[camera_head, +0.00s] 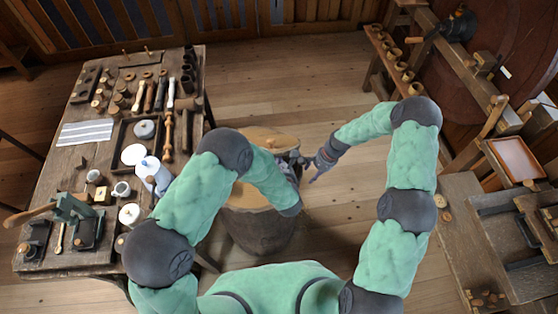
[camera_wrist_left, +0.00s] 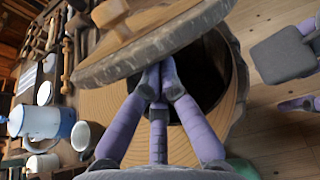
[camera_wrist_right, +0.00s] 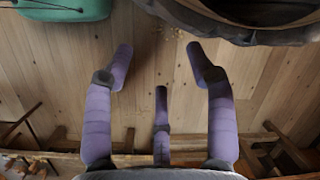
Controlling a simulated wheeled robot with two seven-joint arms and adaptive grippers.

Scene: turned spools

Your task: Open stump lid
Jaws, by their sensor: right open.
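The wooden stump (camera_head: 258,228) stands on the floor right of the workbench. Its round, bark-edged lid (camera_head: 268,138) is raised and tilted at the far side. In the left wrist view the lid (camera_wrist_left: 165,38) has a wooden knob (camera_wrist_left: 110,14), and the dark hollow (camera_wrist_left: 203,75) shows below it within the pale rim (camera_wrist_left: 110,103). My left gripper (camera_wrist_left: 160,76) has its fingertips together under the lid's edge, at the opening; whether they touch the lid is hard to tell. My right gripper (camera_wrist_right: 158,55) is open and empty, beside the stump; it shows in the head view too (camera_head: 314,172).
The workbench (camera_head: 60,160) at left holds turned spools, tools, a white jug (camera_head: 150,172) and cups. A rack with small cups (camera_head: 402,66) stands at the back right, and another bench (camera_head: 455,235) at the right.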

